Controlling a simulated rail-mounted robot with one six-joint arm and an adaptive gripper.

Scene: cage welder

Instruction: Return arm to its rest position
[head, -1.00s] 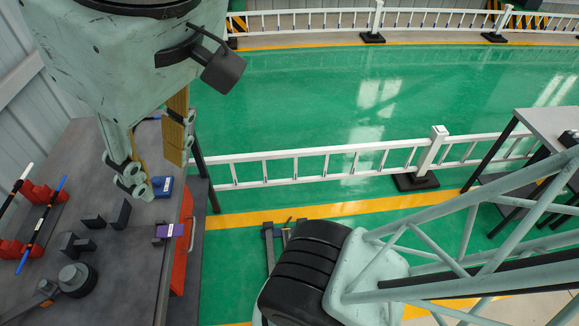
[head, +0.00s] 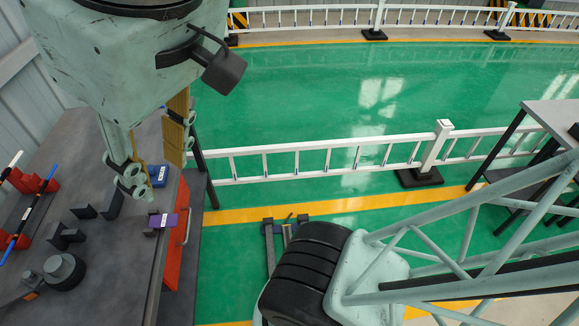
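My gripper (head: 158,172) hangs from a pale green wrist housing at the upper left of the head view. Its two fingers have yellowish pads and stand apart with a gap between them. I see nothing held between them. The fingertips appear over the right edge of a dark grey workbench (head: 112,258), in front of a blue block (head: 158,175) that they partly cover. The height of the fingers above the bench cannot be told.
A purple block (head: 161,221), dark angle brackets (head: 98,208), a round dark part (head: 64,271) and red holders (head: 32,182) with rods are on the bench. A white fence (head: 320,158) crosses the green floor. Another table (head: 548,115) stands at right. Floor beyond the fence is clear.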

